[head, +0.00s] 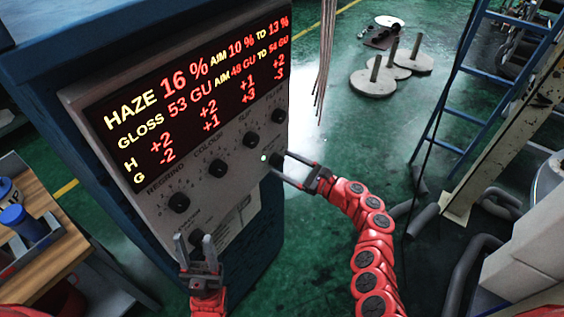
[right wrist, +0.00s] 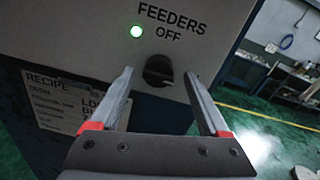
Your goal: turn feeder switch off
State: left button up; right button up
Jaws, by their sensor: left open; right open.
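The feeder switch, a round black knob (right wrist: 158,70), sits on the panel under the printed words FEEDERS and OFF. A lit green lamp (right wrist: 137,31) is to its upper left, and shows as a pale dot in the head view (head: 264,157). My right gripper (right wrist: 160,80) is open, its two fingers on either side of the knob; I cannot tell if they touch it. In the head view my right gripper (head: 281,163) is at the panel's right edge. My left gripper (head: 194,238) is open in front of the panel's lower left. The knob's exact setting is unclear.
The control cabinet's display (head: 190,95) shows red haze and gloss figures above several dials, such as the regrind dial (head: 179,202). A recipe sheet (right wrist: 65,103) is below the switch. A wooden bench (head: 45,205) stands left. A blue ladder (head: 455,100) is right. Green floor lies between.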

jog(key=shift+w+a+f, duration=0.1)
jog(key=shift+w+a, duration=0.25)
jog(key=shift+a, duration=0.25)
grip_shut()
